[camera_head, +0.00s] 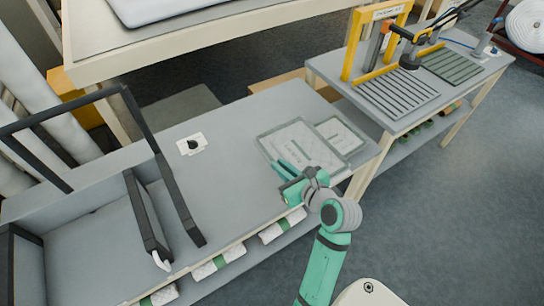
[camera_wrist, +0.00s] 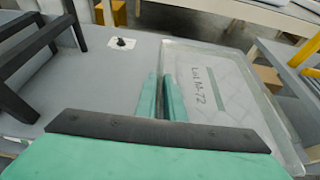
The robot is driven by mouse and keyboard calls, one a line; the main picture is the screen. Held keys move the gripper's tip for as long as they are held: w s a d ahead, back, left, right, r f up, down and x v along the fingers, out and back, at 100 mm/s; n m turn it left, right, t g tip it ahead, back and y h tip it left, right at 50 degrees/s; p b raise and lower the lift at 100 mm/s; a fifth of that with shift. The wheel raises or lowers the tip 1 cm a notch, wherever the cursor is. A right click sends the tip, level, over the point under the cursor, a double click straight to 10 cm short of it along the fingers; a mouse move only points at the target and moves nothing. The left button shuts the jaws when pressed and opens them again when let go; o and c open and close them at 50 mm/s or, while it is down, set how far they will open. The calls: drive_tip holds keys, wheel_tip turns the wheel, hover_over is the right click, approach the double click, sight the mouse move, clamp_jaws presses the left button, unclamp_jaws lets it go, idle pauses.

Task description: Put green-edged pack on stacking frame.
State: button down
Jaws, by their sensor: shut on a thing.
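The green-edged pack (camera_head: 302,143) is a flat, pale, clear-covered slab with a grey-green border and lettering. A black-post frame (camera_head: 150,215) stands on the bench at left, probably the stacking frame. It also shows at the left of the wrist view (camera_wrist: 35,45).
A white plate with a black knob (camera_head: 191,144) sits mid-bench. A yellow-framed station (camera_head: 378,50) with slatted plates stands on the right table. Wrapped rolls (camera_head: 212,266) lie on the shelf below.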

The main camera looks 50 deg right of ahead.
drive_tip(key=w+a+f, duration=0.1)
drive_tip(key=w+f, duration=0.2)
drive_tip(key=w, duration=0.1)
drive_tip(key=w+f, duration=0.3)
drive_tip(key=w, duration=0.2)
drive_tip(key=w+a+f, duration=0.1)
drive_tip(key=w+f, duration=0.2)
drive_tip(key=w, duration=0.1)
drive_tip(key=shift+w+a+f, duration=0.15)
drive_tip(key=shift+a+f, duration=0.1)
drive_tip(key=shift+a, duration=0.05)
drive_tip(key=shift+w+f, duration=0.1)
drive_tip(key=shift+f, duration=1.55)
drive_tip(key=c, duration=2.2)
unclamp_jaws()
drive_tip(key=shift+f, duration=0.15)
drive_tip(key=o, duration=0.3)
drive_tip(key=shift+o, duration=0.2)
